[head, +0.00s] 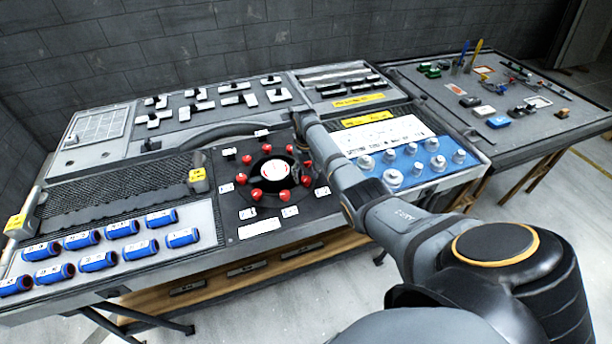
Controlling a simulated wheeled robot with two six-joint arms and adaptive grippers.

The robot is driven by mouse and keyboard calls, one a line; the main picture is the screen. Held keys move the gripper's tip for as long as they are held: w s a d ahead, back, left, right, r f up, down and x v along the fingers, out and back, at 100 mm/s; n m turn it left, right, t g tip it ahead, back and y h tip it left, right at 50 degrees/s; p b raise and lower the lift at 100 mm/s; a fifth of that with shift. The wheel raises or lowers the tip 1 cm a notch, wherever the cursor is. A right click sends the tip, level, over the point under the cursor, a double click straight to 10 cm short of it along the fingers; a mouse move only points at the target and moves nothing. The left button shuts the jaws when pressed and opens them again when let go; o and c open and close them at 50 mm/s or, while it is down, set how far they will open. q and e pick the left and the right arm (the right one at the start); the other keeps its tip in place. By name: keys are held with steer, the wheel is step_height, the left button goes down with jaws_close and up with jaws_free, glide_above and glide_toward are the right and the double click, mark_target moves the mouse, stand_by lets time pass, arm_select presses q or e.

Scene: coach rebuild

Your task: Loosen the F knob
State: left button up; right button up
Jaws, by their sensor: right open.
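Several red knobs, one of them the front red knob (257,194), stand in a ring around a white disc (274,168) on a dark panel (236,212). Small white label cards lie around the ring; their letters are too small to read, so I cannot tell which knob is F. My right arm comes in from the lower right and reaches over the panel. My right gripper (302,162) is open, pointing down at the right side of the ring, close to the knobs there. Its arm partly hides it, and I cannot tell whether it touches a knob. My left gripper is out of view.
Blue cylinders (139,250) lie in rows at the left. A blue tray (420,165) with silver knobs sits right of my arm. Black-and-white parts line the back. A second table (470,128) with small tools stands at the far right.

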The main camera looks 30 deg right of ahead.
steer(key=shift+f, duration=0.65)
steer(key=c, duration=1.1)
steer(key=shift+c, duration=0.2)
